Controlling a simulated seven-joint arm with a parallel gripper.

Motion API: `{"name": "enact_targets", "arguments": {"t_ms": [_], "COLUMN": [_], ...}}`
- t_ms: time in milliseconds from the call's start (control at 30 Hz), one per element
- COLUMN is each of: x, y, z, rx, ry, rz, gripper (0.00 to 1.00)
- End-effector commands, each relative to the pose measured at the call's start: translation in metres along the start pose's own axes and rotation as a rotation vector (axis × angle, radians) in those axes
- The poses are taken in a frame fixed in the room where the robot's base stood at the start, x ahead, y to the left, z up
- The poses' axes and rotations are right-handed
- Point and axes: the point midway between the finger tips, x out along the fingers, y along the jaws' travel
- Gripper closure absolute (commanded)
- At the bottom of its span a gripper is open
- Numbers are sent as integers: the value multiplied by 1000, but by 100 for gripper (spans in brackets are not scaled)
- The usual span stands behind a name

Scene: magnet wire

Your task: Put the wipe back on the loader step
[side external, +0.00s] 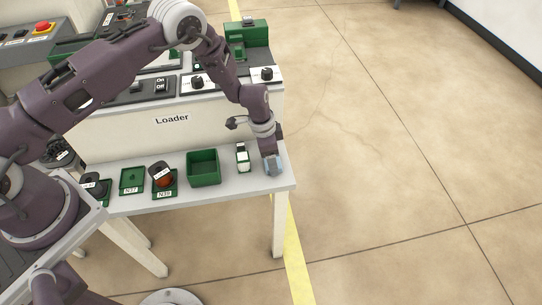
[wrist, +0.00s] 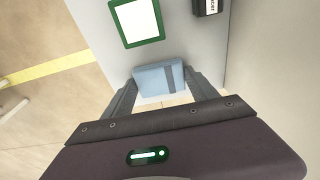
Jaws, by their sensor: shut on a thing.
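The wipe (side external: 273,164) is a small light blue folded block with a darker band at one end. My gripper (side external: 270,153) is shut on it at the right end of the grey loader step (side external: 225,182). In the wrist view the wipe (wrist: 155,79) sits between the two grey fingers of my gripper (wrist: 159,88). The wipe is at or just above the step's surface; I cannot tell whether it touches. The fingers partly hide its sides.
Left of the wipe, a green-framed white pad (side external: 243,158), an open green bin (side external: 204,167) and several small green trays stand on the step. The loader's white front (side external: 140,135) rises behind. Beyond the step's right edge is open floor (side external: 400,180).

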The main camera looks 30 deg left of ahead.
Motion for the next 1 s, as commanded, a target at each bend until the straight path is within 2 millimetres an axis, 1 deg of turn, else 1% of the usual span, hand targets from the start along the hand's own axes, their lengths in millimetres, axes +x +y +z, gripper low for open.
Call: {"name": "enact_targets", "arguments": {"t_ms": [167,267,300,400,667,767,867,967,1000], "x": [-1,2,2,2,1,-3,-18,-43,-55], "y": [0,0,0,0,-1,-1,-1,-2,-2], "z": [-1,0,0,0,0,-1,-2,-2,-2], "rx": [-1,-1,-1,-1,-1,-1,-2,-2,-1], "ry": [2,1,2,2,1,2,4,5,5], "rz": [-1,-1,-1,-1,-1,-2,-3,-4,-3], "gripper": [65,65,29,11,11,11,11,11,11]}}
